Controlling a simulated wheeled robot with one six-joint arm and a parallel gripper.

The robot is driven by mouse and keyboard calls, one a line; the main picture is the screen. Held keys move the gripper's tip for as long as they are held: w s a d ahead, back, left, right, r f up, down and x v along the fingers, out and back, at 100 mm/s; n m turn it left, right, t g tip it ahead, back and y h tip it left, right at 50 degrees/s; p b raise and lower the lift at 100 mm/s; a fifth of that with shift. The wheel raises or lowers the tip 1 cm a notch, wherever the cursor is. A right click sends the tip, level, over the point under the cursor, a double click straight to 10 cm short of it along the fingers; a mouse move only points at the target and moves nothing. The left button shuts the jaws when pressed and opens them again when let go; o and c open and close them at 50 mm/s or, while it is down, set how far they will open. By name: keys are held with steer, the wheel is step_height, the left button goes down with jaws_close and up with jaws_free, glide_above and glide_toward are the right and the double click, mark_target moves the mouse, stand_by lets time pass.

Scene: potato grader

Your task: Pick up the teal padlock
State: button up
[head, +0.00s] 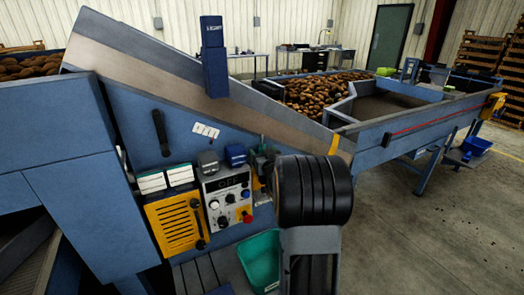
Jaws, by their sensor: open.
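I cannot clearly make out a teal padlock. A small dark greenish item (261,163) sits on the machine's ledge, just left of the black ribbed cylinder that I take to be part of my arm. It is partly covered, and I cannot tell whether it is the padlock. A blue block-like item (235,155) and a grey one (208,161) stand to its left on the same ledge. My gripper is not visible; my arm may hide it.
A control box (228,197) with knobs and a red button hangs below the ledge, beside a yellow slatted unit (178,226). A teal bin (261,260) stands lower down. The sloping blue conveyor side (180,75) rises behind. Open floor (450,240) lies right.

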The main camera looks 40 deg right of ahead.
steer(key=c, duration=1.2)
steer(key=shift+c, duration=0.2)
steer(key=shift+r, duration=0.15)
